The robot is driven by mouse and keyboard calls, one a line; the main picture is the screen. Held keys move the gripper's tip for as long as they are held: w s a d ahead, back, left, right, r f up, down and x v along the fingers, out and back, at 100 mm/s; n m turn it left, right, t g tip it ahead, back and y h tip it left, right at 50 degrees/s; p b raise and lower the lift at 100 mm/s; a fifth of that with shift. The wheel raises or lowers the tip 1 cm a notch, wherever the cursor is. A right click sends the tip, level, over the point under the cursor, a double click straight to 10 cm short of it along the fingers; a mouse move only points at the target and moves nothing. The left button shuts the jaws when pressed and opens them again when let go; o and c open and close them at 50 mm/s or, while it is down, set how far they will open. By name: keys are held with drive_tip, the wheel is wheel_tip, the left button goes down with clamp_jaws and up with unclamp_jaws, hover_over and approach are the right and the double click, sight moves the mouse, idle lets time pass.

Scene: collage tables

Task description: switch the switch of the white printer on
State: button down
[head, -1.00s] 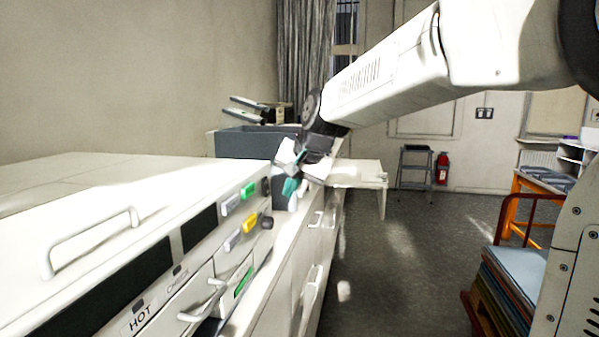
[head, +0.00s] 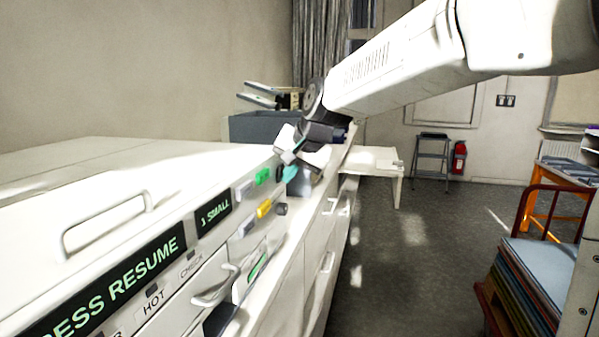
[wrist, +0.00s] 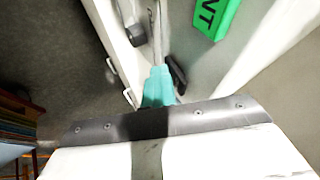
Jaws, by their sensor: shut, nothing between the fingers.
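The white printer (head: 110,172) fills the left of the head view. Its front displays are lit, reading "...ESS RESUME" (head: 120,285) and "1 SMALL" (head: 214,213). My gripper (head: 288,174) is shut and empty at the far end of the printer's front panel, past the green label. In the wrist view my gripper's teal fingers (wrist: 158,88) are together, close beside a small dark switch-like part (wrist: 177,74). I cannot tell if they touch it. In the head view the gripper hides that part.
A green label (head: 263,176), a yellow label (head: 264,208) and a dark knob (head: 281,209) are on the panel. A white table (head: 375,158), step stool (head: 432,155) and red extinguisher (head: 459,157) stand behind. The floor (head: 420,250) right of the printer is open.

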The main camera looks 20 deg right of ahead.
drive_tip(key=shift+r, duration=0.9)
drive_tip(key=shift+d, duration=0.1)
drive_tip(key=d+f+v, duration=0.1)
drive_tip(key=d+v, duration=0.1)
drive_tip(key=v, duration=1)
drive_tip(key=shift+s+d, duration=0.2)
drive_tip(key=shift+s, duration=0.2)
drive_tip(key=shift+s+d+f+h, duration=0.15)
drive_tip(key=shift+f+h, duration=0.15)
drive_tip(key=shift+f, duration=0.35)
drive_tip(key=shift+f, duration=0.1)
